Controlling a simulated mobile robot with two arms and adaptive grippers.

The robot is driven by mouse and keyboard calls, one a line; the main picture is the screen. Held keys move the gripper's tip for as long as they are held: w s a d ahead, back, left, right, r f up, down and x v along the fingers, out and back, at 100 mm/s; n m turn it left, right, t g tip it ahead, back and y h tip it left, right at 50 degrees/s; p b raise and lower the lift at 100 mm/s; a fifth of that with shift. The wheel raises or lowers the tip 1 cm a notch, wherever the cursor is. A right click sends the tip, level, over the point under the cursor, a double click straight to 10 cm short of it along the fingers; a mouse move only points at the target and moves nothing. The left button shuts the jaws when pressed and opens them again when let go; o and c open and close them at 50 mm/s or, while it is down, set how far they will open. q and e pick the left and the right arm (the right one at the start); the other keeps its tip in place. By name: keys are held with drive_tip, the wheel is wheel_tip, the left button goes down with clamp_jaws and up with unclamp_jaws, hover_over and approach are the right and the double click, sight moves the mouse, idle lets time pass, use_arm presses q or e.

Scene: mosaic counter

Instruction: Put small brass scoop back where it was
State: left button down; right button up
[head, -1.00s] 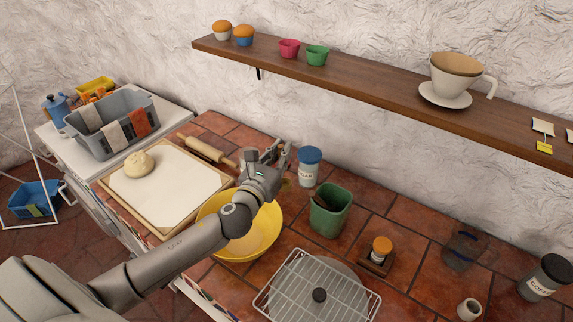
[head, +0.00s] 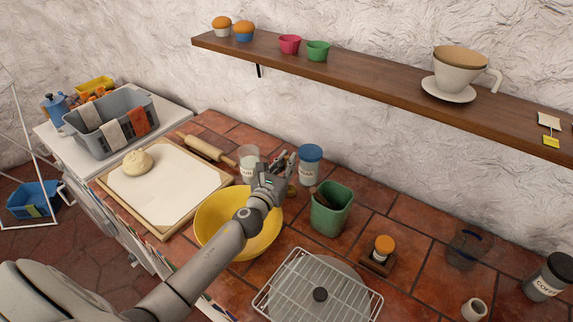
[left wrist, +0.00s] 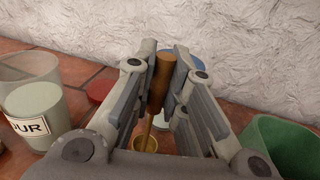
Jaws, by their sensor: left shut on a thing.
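The small brass scoop (left wrist: 158,92) is between the fingers of my left gripper (left wrist: 165,55) in the left wrist view, its handle upright and its round bowl (left wrist: 145,143) below. In the head view my left gripper (head: 279,164) is shut on it, between the flour jar (head: 249,160) and the blue-lidded jar (head: 310,163). A bit of the scoop's bowl (head: 291,190) shows under the fingers; I cannot tell whether it touches the counter. The flour jar, labelled "...UR", also shows at left in the left wrist view (left wrist: 38,112). My right gripper is not in view.
A yellow bowl (head: 215,237) stands below my left wrist. A green container (head: 331,213) stands close on the right. A red lid (left wrist: 99,90) lies behind the flour jar. A pastry board (head: 106,176), rolling pin (head: 204,149) and wire rack (head: 278,291) lie around.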

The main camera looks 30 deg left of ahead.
use_arm(q)
drive_tip(key=shift+f, duration=0.1)
drive_tip(key=c, duration=1.5)
unclamp_jaws()
drive_tip(key=shift+r, duration=0.3)
drive_tip(key=s, duration=0.3)
drive_tip(key=s+b, duration=0.1)
drive_tip(key=s, duration=0.6)
drive_tip(key=shift+s+d+f+b, duration=0.25)
drive_tip(key=shift+s+d+b, duration=0.05)
drive_tip(key=shift+s+b, duration=0.1)
drive_tip(key=shift+s+r, duration=0.1)
drive_tip(key=shift+s, duration=0.55)
